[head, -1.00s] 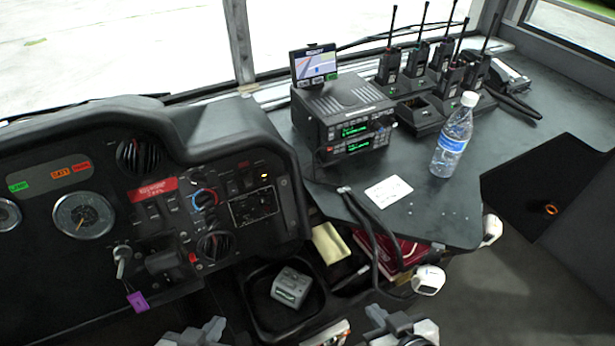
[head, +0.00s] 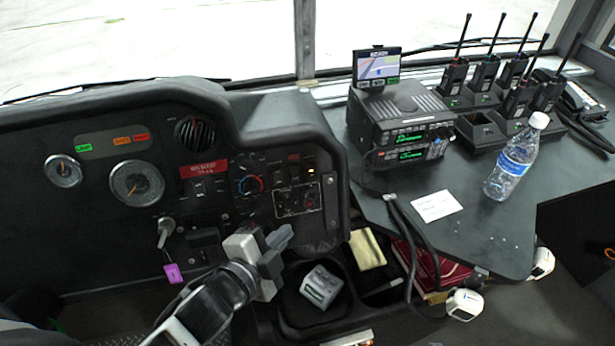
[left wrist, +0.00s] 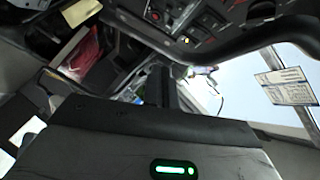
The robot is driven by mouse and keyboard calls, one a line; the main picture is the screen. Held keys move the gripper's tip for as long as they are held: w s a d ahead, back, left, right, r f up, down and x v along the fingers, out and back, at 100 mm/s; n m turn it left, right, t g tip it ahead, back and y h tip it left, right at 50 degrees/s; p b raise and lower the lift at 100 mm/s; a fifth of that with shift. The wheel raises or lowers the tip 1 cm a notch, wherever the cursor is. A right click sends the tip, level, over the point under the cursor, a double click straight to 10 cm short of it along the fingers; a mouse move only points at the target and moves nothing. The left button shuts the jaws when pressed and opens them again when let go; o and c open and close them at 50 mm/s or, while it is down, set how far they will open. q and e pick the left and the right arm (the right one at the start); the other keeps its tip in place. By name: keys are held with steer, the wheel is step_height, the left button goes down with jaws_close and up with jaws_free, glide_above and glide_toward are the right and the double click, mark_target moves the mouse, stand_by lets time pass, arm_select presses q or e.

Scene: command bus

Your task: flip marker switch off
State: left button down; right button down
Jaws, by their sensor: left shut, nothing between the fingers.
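The dashboard switch panel (head: 265,188) carries dark rocker switches around a blue-red dial. Labels are too small to read, so I cannot tell which rocker is the marker switch. My left gripper (head: 283,245) is shut and empty, in front of and below the panel, apart from the rockers. My right gripper is out of view.
A key with a purple tag (head: 173,272) hangs at left. A tray (head: 288,318) holding a grey box (head: 321,287) lies below the gripper. A radio stack (head: 402,120), bottle (head: 515,158) and black cables (head: 405,222) are right. The space before the panel is free.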

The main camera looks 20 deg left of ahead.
arm_select(q)
steer(key=r+m, duration=0.1)
steer(key=w+r+m+t, duration=0.1)
steer(key=m, duration=0.1)
steer(key=w+r+m, duration=0.1)
steer(key=shift+r+h, duration=0.3)
steer(key=shift+r, duration=0.1)
steer(key=shift+w, duration=0.1)
glide_toward(311, 171)
steer(key=w+d, duration=0.3)
steer(key=d, duration=0.2)
steer(key=w+a, duration=0.1)
steer(key=w+a+p, duration=0.1)
steer(key=w, duration=0.1)
steer(key=shift+w+a+f, duration=0.15)
steer(key=shift+w+a, duration=0.05)
steer(key=shift+a, duration=0.15)
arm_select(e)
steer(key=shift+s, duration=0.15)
